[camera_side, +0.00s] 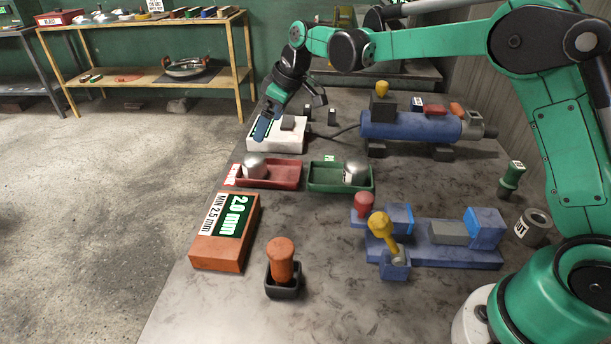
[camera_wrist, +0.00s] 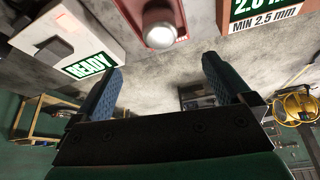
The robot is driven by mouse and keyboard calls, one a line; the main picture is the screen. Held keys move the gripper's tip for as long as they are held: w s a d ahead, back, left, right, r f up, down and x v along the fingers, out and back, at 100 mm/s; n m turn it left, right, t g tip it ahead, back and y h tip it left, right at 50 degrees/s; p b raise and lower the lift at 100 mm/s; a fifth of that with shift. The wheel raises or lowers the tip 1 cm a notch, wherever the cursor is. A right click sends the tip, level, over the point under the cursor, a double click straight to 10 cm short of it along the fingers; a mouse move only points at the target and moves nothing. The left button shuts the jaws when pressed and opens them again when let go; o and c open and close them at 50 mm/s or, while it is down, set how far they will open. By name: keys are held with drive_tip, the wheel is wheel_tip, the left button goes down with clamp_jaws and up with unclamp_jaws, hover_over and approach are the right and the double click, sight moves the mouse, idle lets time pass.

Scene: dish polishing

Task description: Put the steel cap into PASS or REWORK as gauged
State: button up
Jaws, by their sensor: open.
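A domed steel cap (camera_side: 254,165) sits in the red tray (camera_side: 284,176); it also shows in the wrist view (camera_wrist: 160,32). A second domed steel cap (camera_side: 355,172) sits in the green tray (camera_side: 322,180). The tray labels are too small to read. An orange gauge box (camera_side: 222,252) shows "2.0 mm" above "MIN 2.5 mm". My gripper (camera_side: 290,113) is open and empty, above and behind the red tray, by the white box (camera_side: 290,137). In the wrist view its two blue fingers stand wide apart with nothing between them (camera_wrist: 162,85).
The white box carries a green READY panel (camera_wrist: 91,66). A blue motor-like cylinder (camera_side: 410,127) lies at the back right. A blue fixture (camera_side: 440,250) with a yellow-knobbed lever (camera_side: 381,224) stands front right. An orange-handled stamp (camera_side: 281,260) stands in front. Bare bench lies between.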

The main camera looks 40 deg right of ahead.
drive_tip(key=s+d+r+m+t+h, duration=0.1)
drive_tip(key=s+r+m, duration=0.15)
drive_tip(key=s, duration=0.25)
drive_tip(key=s+d+r+m, duration=0.1)
drive_tip(key=s+r, duration=0.3)
drive_tip(key=s, duration=0.2)
drive_tip(key=s+d+f+m+t+h, duration=0.1)
drive_tip(key=s+f+m+t, duration=0.1)
drive_tip(key=s, duration=0.9)
wheel_tip(320, 180, down, 3)
drive_tip(key=shift+r+m+h, duration=0.2)
drive_tip(key=shift+m+h, duration=0.1)
drive_tip(key=shift+m, duration=0.35)
drive_tip(key=shift+s+d, duration=0.1)
